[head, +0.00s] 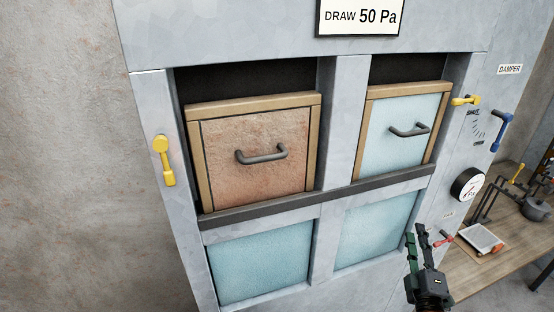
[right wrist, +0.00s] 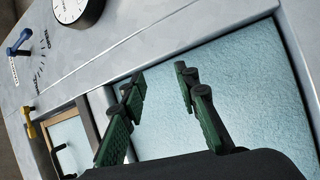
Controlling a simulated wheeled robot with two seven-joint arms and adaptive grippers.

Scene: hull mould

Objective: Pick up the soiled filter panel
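The soiled filter panel (head: 230,185) is brown and stained, with a tan frame and a dark bar handle (head: 261,156). It sits in the upper left opening of the grey housing in the head view, leaning back a little. My right gripper (head: 417,236) is at the lower right of the head view, below and to the right of the panel and well apart from it. In the right wrist view its green fingers (right wrist: 160,78) are apart with nothing between them, in front of a pale blue pane. My left gripper is not in view.
A clean pale blue panel (head: 397,155) with a handle sits in the upper right opening. A dark rail (head: 300,204) runs below both panels. Yellow latches (head: 164,160) flank the openings. A blue damper lever (head: 501,130), a gauge (head: 467,184) and a cluttered wooden bench (head: 470,275) are at right.

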